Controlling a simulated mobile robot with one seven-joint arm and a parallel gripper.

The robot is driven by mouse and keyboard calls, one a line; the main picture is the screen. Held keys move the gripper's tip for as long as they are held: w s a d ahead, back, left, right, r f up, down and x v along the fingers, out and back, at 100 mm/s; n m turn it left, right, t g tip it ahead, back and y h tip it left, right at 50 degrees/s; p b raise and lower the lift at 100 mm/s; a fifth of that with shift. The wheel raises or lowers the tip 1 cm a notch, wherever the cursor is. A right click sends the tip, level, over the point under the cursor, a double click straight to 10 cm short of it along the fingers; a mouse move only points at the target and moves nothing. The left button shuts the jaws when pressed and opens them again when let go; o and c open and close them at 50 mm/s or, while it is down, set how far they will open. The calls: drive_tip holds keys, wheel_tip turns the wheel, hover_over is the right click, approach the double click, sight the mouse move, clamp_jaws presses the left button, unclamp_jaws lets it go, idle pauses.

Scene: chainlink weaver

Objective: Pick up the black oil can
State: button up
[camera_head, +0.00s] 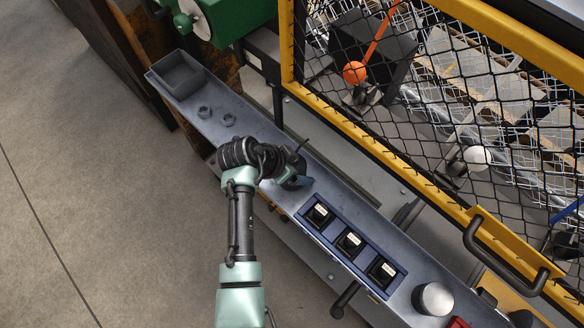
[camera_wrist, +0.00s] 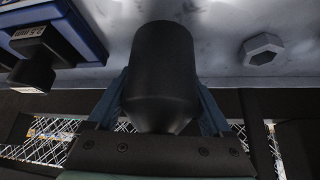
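The black oil can shows in the wrist view (camera_wrist: 163,70) as a dark cylinder with a tapered end toward my gripper. My gripper (camera_head: 296,181) is low over the grey metal ledge in the head view, where it largely hides the can. In the wrist view its two blue fingers (camera_wrist: 162,105) lie on either side of the can, very close to it. Their tips are partly hidden, so I cannot tell if they press on it.
A blue tray (camera_head: 313,226) with several black knobbed blocks lies beside my gripper on the ledge (camera_head: 265,133). Hex nuts (camera_head: 228,120) and a grey bin (camera_head: 180,77) are up the ledge. A metal cylinder (camera_head: 433,299) stands lower right. A yellow-framed mesh guard (camera_head: 375,152) runs behind.

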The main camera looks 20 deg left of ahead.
drive_tip(key=shift+r, duration=0.1)
drive_tip(key=c, duration=0.8)
